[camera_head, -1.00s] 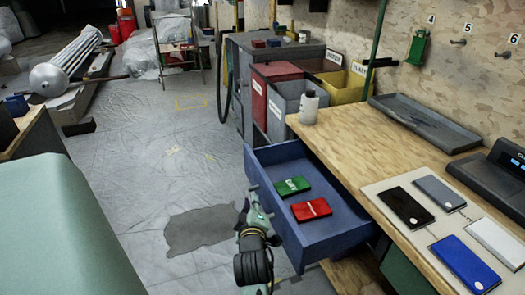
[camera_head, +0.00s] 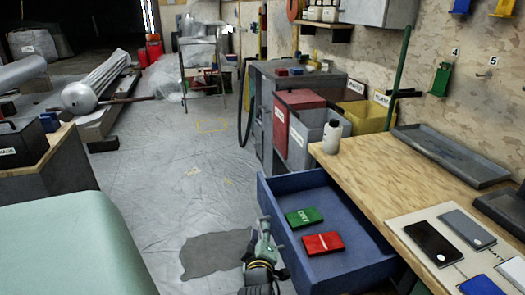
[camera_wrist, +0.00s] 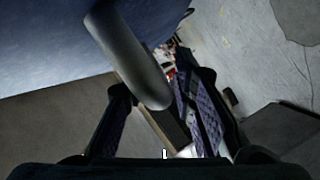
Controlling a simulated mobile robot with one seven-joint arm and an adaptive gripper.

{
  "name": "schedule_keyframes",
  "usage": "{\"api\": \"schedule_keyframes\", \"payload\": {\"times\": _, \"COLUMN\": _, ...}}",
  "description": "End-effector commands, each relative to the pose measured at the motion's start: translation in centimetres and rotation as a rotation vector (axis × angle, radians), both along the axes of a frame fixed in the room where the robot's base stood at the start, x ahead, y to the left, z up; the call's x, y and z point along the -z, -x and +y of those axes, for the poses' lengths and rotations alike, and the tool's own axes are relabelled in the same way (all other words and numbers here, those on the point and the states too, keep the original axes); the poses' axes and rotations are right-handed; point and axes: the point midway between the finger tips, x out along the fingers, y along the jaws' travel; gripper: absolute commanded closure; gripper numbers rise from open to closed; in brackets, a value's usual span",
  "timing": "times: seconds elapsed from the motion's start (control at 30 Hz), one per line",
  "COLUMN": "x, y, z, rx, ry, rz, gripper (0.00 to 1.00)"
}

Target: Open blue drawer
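The blue drawer (camera_head: 338,262) stands pulled well out from under the wooden workbench, its inside showing. A green box (camera_head: 304,217) and a red box (camera_head: 323,243) lie flat in it. My gripper (camera_head: 266,234) is at the outside of the drawer's front. In the wrist view, the two fingers of my gripper (camera_wrist: 165,90) are spread apart. The rounded grey bar of the drawer handle (camera_wrist: 135,62) reaches between or just in front of them. I cannot tell whether a finger touches it.
The workbench (camera_head: 375,180) carries a white bottle (camera_head: 332,136), a grey tray (camera_head: 450,155) and several flat plates. Red and grey bins stand behind the drawer. A green-topped surface (camera_head: 75,245) is at the lower left. The sheeted floor (camera_head: 180,190) between is clear.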

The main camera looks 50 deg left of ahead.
Motion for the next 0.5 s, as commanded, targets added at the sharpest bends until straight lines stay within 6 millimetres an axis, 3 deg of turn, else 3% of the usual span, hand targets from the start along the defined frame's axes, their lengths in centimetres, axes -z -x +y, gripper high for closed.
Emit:
{"api": "schedule_keyframes", "payload": {"times": 0.37, "x": 0.0, "y": 0.0, "z": -0.2, "rx": 0.002, "ry": 0.001, "rz": 0.0, "gripper": 0.69}}
{"api": "schedule_keyframes", "payload": {"times": 0.5, "x": -0.2, "y": 1.0, "z": -1.2, "rx": 0.002, "ry": 0.001, "rz": 0.0, "gripper": 0.69}}
